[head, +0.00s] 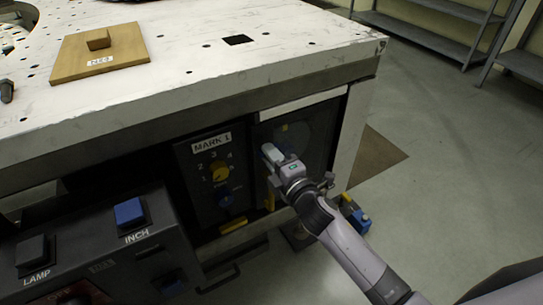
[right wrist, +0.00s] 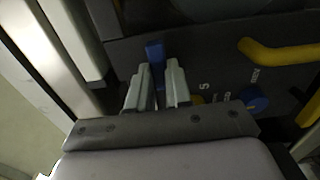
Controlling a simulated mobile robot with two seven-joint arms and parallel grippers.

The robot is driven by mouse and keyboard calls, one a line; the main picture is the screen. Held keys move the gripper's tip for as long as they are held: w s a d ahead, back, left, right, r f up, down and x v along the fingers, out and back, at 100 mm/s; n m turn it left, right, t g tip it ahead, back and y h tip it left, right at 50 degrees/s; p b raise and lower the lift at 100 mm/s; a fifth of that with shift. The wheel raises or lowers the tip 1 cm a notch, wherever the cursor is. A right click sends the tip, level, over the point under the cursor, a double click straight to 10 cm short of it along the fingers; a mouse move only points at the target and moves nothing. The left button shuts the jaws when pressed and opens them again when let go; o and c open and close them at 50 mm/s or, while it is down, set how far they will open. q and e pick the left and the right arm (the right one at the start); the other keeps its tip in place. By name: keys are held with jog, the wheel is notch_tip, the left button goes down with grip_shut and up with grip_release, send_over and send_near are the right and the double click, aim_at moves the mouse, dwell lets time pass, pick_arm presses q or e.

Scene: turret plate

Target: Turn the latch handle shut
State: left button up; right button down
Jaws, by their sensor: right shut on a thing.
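My right gripper (head: 270,156) reaches in from the lower right to the dark panel under the white table's front edge. In the right wrist view its two grey fingers (right wrist: 157,88) are shut on a narrow blue piece, which I take for the latch handle (right wrist: 154,50). The handle stands up between the fingertips; its lower part is hidden by them. In the head view the gripper hides the handle, so its angle is hard to tell there. My left gripper is not in view.
A yellow bar handle (right wrist: 282,52) shows in the right wrist view. A button box (head: 90,245) stands lower left.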

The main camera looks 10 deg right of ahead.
jog(key=c, duration=1)
grip_release()
jog(key=shift+c, duration=0.2)
jog(key=shift+s, duration=0.1)
jog(key=v, duration=0.7)
jog(key=shift+p, duration=0.4)
